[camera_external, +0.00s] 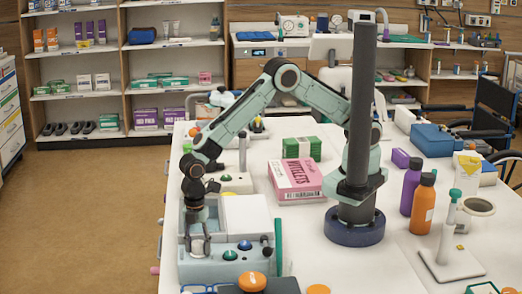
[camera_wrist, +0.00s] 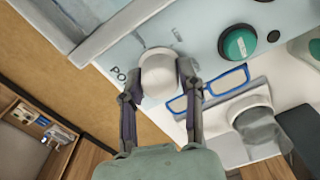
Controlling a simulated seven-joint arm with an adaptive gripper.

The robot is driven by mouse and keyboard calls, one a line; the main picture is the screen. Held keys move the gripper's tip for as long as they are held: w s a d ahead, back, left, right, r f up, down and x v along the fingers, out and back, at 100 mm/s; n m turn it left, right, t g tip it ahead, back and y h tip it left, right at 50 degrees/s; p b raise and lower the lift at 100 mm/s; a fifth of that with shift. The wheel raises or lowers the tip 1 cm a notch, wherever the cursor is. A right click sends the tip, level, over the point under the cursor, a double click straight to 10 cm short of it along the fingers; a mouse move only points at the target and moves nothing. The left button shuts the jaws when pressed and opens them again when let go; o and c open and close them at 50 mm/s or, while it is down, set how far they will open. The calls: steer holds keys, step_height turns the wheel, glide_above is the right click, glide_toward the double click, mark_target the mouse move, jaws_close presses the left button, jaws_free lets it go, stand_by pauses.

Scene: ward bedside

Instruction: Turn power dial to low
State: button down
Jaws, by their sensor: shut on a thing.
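The power dial (camera_wrist: 159,72) is a round off-white knob on the pale blue face of a device, beside partly covered lettering starting "PO", in the wrist view. My gripper (camera_wrist: 158,82) has one finger on each side of it and is shut on it. In the external view my gripper (camera_external: 198,244) reaches down at the front left of the device (camera_external: 215,268), and the dial is hard to make out there.
A green button (camera_wrist: 238,43) sits on the device face to the right of the dial. Blue-framed glasses (camera_wrist: 212,90) lie just off the device's edge. A pink box (camera_external: 297,180), a green box (camera_external: 302,148) and bottles (camera_external: 423,205) stand on the table.

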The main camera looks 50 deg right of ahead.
mark_target(197, 242)
steer(key=m, duration=0.5)
steer(key=shift+m, duration=0.4)
steer(key=m, duration=0.5)
steer(key=shift+f, duration=0.1)
steer(key=shift+m, duration=0.3)
steer(key=c, duration=0.7)
jaws_free()
step_height(197, 242, up, 12)
